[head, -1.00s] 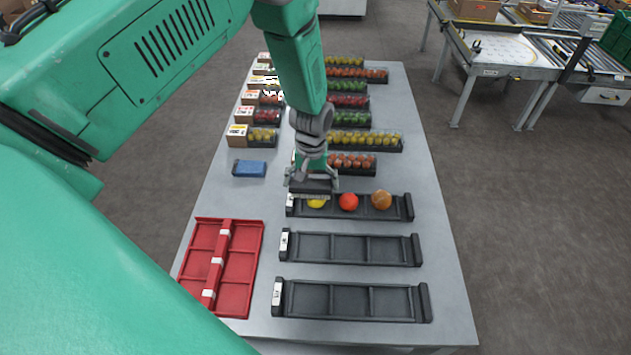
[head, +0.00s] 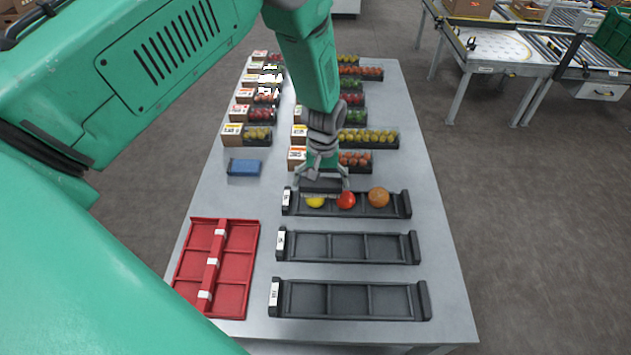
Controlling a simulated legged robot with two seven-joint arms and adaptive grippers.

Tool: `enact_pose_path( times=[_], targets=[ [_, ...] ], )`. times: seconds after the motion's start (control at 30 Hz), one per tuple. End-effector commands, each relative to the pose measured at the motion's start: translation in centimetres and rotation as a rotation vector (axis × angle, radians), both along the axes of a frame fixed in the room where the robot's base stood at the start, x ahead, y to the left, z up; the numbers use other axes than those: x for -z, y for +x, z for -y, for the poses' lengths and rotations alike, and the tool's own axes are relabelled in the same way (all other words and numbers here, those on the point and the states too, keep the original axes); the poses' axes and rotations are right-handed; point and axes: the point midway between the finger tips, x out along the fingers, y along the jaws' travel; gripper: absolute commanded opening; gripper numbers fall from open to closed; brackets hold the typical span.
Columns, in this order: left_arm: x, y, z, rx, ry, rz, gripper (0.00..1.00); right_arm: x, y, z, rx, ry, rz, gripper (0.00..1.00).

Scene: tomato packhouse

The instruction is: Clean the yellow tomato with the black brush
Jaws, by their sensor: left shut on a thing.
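The yellow tomato (head: 314,203) sits in the left compartment of the nearest filled black tray (head: 408,207), partly hidden from above. My left gripper (head: 322,181) is shut on the black brush (head: 320,187). The brush lies level above the tray's back edge, with its pale bristles pointing down. Its bristles are at the top of the yellow tomato and its right end reaches the red tomato (head: 346,200); I cannot tell whether they touch. An orange-brown tomato (head: 378,197) sits in the right compartment. My right gripper is not in view.
Two empty black trays (head: 415,247) (head: 423,300) lie in front. A red divided tray (head: 253,254) is at the front left, and a blue block (head: 245,167) behind it. Filled produce trays and label boxes (head: 232,134) line the back. The table's right margin is clear.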

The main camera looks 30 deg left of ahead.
Motion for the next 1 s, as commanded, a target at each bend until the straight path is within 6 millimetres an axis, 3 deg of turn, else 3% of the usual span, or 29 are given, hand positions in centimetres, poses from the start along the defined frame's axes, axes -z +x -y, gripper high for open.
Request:
enact_pose_path(
  times=[0.57, 1.0],
  targets=[
    [-0.4, 0.5, 0.8, 0.000, 0.000, 0.001, 0.66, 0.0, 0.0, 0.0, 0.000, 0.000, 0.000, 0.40],
    [-3.8, 0.5, 0.8, 0.000, 0.000, 0.002, 0.66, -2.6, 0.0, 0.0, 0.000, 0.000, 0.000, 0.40]
  ],
)
